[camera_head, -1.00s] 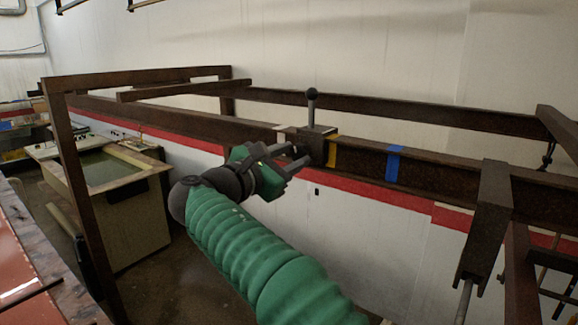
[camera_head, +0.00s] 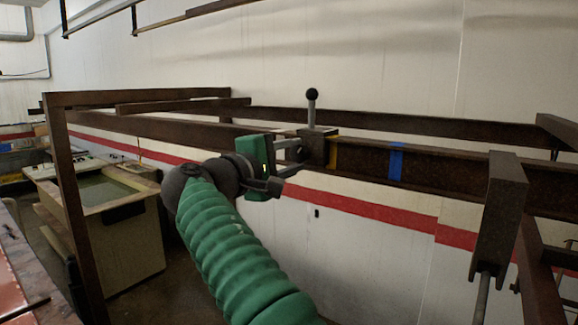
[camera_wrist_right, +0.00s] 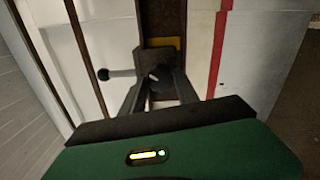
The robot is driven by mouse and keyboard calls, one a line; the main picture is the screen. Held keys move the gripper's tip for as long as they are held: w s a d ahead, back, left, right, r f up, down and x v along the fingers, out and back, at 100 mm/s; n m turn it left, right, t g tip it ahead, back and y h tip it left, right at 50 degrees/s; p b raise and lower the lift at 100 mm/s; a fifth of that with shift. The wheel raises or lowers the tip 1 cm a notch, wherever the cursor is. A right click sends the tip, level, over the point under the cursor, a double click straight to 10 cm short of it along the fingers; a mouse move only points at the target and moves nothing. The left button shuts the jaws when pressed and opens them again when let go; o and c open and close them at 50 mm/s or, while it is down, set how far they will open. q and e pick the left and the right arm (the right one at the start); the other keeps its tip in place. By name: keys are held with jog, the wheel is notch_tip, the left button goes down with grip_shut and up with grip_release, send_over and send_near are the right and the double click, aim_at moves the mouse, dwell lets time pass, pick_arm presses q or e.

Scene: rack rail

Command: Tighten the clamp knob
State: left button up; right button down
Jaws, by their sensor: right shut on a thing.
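The clamp (camera_head: 318,147) is a dark block on the rusty rail (camera_head: 450,172), with an upright lever (camera_head: 312,112) ending in a black ball. My right gripper (camera_head: 299,150), green with dark fingers, is at the clamp's left end. In the right wrist view the fingers (camera_wrist_right: 158,80) are shut on the dark round clamp knob (camera_wrist_right: 157,74), one finger on each side. The knob is mostly hidden by the fingers in the head view. The lever's ball (camera_wrist_right: 103,74) points left in the wrist view. My left gripper is not in view.
Yellow tape (camera_head: 333,153) and blue tape (camera_head: 396,161) mark the rail right of the clamp. A rusty bracket (camera_head: 500,210) hangs at the right. A frame post (camera_head: 75,200) and a beige tank (camera_head: 125,230) stand at the left. A white wall is behind.

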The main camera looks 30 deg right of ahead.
jog(key=m, duration=0.1)
jog(key=m+b, duration=0.1)
jog(key=m, duration=0.1)
jog(key=shift+f+m, duration=0.2)
jog(key=shift+m, duration=0.1)
jog(key=shift+m+b, duration=0.7)
jog(key=shift+m, duration=0.8)
jog(key=shift+f, duration=0.1)
jog(key=c, duration=1)
grip_release()
jog(key=shift+c, duration=0.2)
jog(key=shift+o, duration=0.7)
jog(key=shift+d, duration=0.15)
jog(key=shift+d, duration=0.1)
